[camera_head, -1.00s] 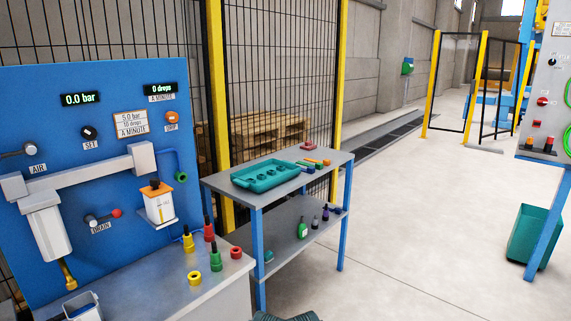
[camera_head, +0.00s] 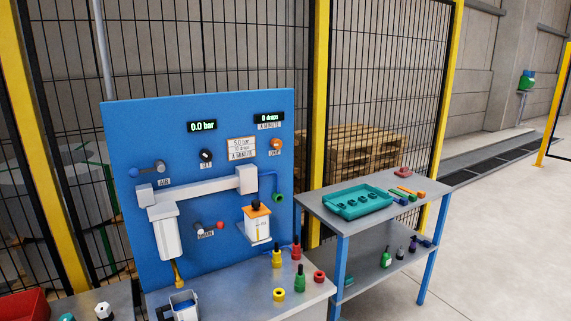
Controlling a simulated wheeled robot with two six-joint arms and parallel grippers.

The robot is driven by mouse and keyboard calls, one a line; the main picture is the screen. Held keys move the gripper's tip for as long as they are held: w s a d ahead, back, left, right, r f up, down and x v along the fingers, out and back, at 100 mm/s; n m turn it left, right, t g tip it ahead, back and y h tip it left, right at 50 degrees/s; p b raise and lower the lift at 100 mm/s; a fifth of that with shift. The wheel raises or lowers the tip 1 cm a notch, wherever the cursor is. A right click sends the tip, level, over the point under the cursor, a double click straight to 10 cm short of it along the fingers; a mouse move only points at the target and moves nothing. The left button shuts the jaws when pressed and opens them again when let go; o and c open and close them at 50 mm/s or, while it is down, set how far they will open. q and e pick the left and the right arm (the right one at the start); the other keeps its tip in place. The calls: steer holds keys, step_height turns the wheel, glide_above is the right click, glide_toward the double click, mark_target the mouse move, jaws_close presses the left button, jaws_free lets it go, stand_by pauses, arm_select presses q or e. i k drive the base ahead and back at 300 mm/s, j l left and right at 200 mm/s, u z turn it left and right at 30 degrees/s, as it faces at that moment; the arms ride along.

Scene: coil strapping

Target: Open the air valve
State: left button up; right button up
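The blue air panel (camera_head: 200,110) stands left of centre in the head view. The air valve (camera_head: 148,169) is at its upper left, above the AIR label. The pressure display (camera_head: 202,127) reads 0.0 bar and the drip display (camera_head: 268,118) reads 0 drops. Neither of my grippers is in view.
A bench (camera_head: 240,300) below the panel holds red, yellow and green bottles and rings. A grey cart (camera_head: 318,205) with a teal tray (camera_head: 358,201) stands to the right. A red bin (camera_head: 24,304) is at lower left. Mesh fencing (camera_head: 240,60) is behind. Open floor lies at right.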

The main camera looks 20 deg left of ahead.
mark_target(134, 172)
steer(key=u, duration=1.55)
steer(key=i+j+z, duration=0.15)
steer(key=j+z, duration=0.2)
steer(key=j, duration=0.35)
steer(key=j+z, duration=0.3)
steer(key=j, duration=0.4)
